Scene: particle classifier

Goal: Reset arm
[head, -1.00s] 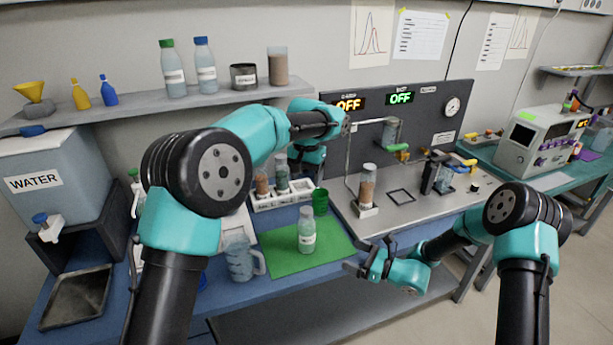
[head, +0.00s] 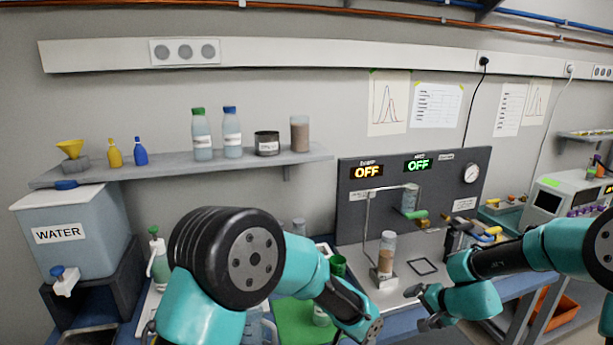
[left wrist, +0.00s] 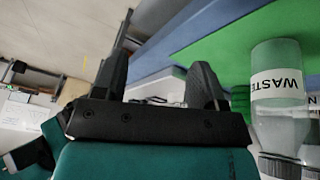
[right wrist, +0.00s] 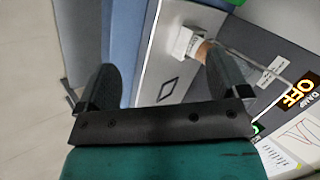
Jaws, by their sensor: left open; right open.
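My left gripper (left wrist: 162,88) is open and empty in the left wrist view, beside the WASTE bottle (left wrist: 280,88) and apart from it. In the head view my left arm hides most of the green mat (head: 290,318), and the left fingers cannot be made out. My right gripper (head: 422,306) is in front of the apparatus plate, low at the right of centre. In the right wrist view the right gripper (right wrist: 163,82) is open with nothing between its fingers.
A tube of brown particles (head: 387,250) stands on the apparatus base (head: 440,250), close to my right gripper. The dark panel (head: 347,205) with two OFF displays rises behind. The WATER tank (head: 90,260) is at left. A shelf (head: 270,163) holds bottles and jars.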

